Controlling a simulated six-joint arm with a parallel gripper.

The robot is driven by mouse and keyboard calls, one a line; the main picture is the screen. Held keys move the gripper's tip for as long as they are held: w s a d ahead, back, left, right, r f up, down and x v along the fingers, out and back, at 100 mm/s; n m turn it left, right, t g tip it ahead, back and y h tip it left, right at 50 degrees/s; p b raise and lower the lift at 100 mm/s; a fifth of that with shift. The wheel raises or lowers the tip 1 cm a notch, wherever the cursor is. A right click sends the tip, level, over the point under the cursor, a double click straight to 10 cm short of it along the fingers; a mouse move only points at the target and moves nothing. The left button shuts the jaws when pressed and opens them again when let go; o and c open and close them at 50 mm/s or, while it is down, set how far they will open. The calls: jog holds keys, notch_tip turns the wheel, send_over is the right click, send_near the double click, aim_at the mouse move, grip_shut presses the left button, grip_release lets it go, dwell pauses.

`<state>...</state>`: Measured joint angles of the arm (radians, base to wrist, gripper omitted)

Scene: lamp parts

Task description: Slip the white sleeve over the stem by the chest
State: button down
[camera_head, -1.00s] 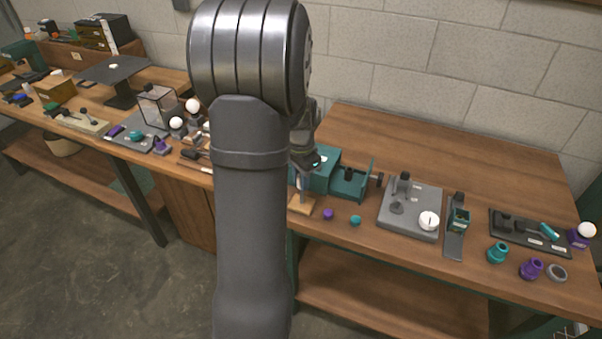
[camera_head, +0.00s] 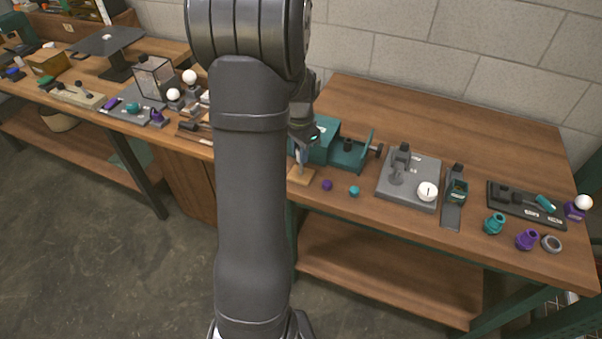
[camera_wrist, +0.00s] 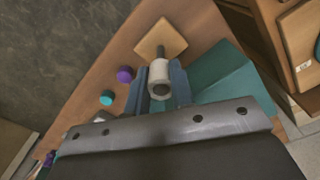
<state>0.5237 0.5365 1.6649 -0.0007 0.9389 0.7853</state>
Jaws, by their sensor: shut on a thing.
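The white sleeve (camera_wrist: 159,73) is between the two fingers of my gripper (camera_wrist: 160,90), which is shut on it. In the wrist view a dark stem (camera_wrist: 166,51) rises from a square wooden base (camera_wrist: 152,44), just beyond the sleeve and nearly in line with it. I cannot tell whether the sleeve is around the stem top or only above it. In the head view my gripper (camera_head: 303,152) is over the wooden base (camera_head: 301,175), with my arm hiding part of that area.
A purple knob (camera_head: 327,185) and a teal knob (camera_head: 354,191) lie near the front edge. A grey board (camera_head: 408,180) with fittings is farther right. The back of the right bench is clear.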

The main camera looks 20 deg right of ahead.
aim_at(300, 174)
jog(key=shift+f, duration=1.65)
jog(key=shift+f, duration=1.4)
dwell(1.0)
jog(key=c, duration=1.2)
grip_release()
jog(key=shift+o, duration=0.2)
jog(key=shift+r, duration=0.1)
notch_tip(300, 174, up, 17)
jog(key=shift+r, duration=0.15)
